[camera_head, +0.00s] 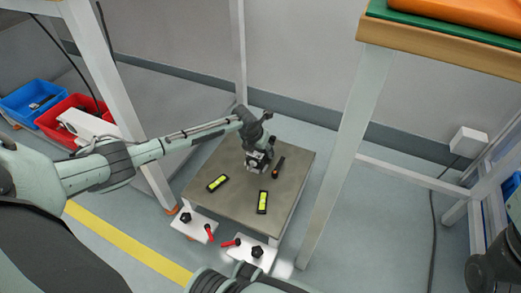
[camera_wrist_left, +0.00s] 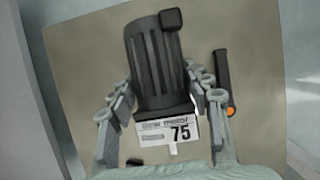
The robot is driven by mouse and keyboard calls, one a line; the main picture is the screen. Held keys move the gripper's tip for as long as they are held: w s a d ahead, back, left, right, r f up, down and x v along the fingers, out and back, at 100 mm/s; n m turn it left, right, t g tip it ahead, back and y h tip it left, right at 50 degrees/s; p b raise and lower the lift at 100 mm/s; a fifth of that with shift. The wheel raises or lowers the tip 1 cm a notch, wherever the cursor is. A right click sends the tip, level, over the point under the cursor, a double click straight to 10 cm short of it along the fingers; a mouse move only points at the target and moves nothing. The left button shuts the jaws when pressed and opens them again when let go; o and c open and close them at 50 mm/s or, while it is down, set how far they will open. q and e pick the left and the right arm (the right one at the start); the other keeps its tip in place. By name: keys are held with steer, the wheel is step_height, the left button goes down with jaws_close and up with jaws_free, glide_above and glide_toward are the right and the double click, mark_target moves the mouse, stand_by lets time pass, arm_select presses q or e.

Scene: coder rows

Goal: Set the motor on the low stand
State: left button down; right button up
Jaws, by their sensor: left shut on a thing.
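The motor (camera_wrist_left: 158,70) is dark grey and ribbed, with a white label reading 75, in the left wrist view. My left gripper (camera_wrist_left: 163,95) has its fingers on both sides of the motor and is shut on it. In the head view the left gripper (camera_head: 257,158) is over the far part of the low stand (camera_head: 232,207), a square table with a grey-brown top. The arm and gripper hide most of the motor there. I cannot tell whether the motor touches the top.
A dark tool with an orange end (camera_head: 278,167) lies just right of the gripper. Two dark yellow-green levels (camera_head: 217,183) (camera_head: 262,202) lie nearer on the stand. White plates with red handles (camera_head: 195,225) (camera_head: 252,251) are at its near edge. Tall frame legs (camera_head: 345,150) stand around.

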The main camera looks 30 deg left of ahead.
mark_target(256, 152)
arm_select(q)
steer(key=shift+w+f, duration=0.15)
steer(key=shift+f, duration=0.2)
stand_by(0.8)
steer(key=c, duration=0.9)
jaws_free()
steer(key=shift+o, duration=1.4)
steer(key=shift+s+f, duration=0.25)
steer(key=shift+v, duration=4.15)
